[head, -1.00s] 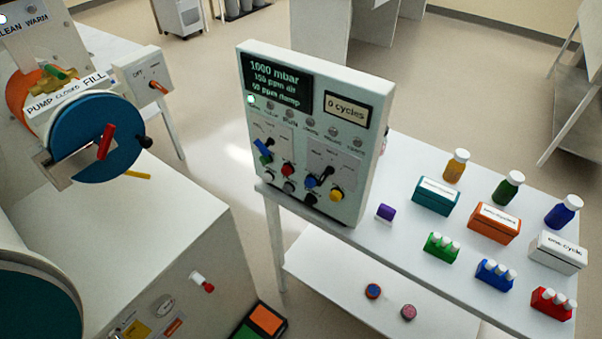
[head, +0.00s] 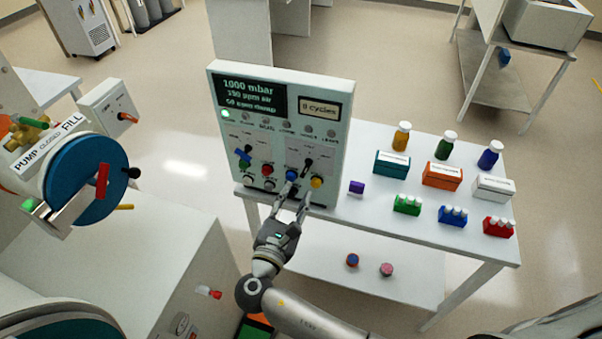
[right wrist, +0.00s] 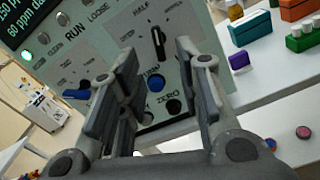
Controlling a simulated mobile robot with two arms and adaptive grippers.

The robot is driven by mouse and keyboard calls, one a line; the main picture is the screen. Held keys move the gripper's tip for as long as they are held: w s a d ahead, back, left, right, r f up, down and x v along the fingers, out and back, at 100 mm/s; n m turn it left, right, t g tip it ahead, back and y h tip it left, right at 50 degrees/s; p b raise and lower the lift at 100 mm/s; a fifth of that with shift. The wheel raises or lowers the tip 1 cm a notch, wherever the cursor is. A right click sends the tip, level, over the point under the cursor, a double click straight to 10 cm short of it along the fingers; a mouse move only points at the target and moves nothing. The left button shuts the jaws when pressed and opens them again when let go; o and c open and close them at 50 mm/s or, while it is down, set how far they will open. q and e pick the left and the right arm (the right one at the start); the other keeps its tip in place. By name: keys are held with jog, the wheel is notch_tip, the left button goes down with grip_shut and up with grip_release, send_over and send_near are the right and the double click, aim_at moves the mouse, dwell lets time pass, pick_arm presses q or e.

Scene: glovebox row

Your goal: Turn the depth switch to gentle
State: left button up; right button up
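The white control panel (head: 222,150) stands on the white table. It carries a lever switch with a black handle (head: 307,164) on the right and one with a blue handle (head: 244,158) on the left. Their small labels are too blurred to tell which is the depth switch. The black handle also shows upright in the right wrist view (right wrist: 158,42), just beyond my fingertips. My right gripper (head: 298,192) is open and empty in front of the panel's lower right part, with its fingers (right wrist: 157,72) on either side below that handle. My left gripper is out of view.
Below the switches sit red (head: 267,170), blue (head: 291,175) and yellow (head: 316,182) knobs, close to my fingers. A purple block (head: 356,187), boxes and bottles stand to the right. The glovebox (head: 150,260) is at the left. Open floor lies beyond the table.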

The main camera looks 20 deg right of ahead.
aim_at(305, 172)
jog(key=p+x, duration=0.1)
jog(key=x, duration=0.5)
jog(key=shift+w+a+r+p, duration=0.1)
jog(key=shift+r+p, duration=0.05)
jog(key=shift+p, duration=0.25)
jog(key=shift+w+d+f, duration=0.2)
jog(key=shift+w+d, duration=0.3)
jog(key=shift+w, duration=0.15)
jog(key=shift+c, duration=0.2)
grip_shut()
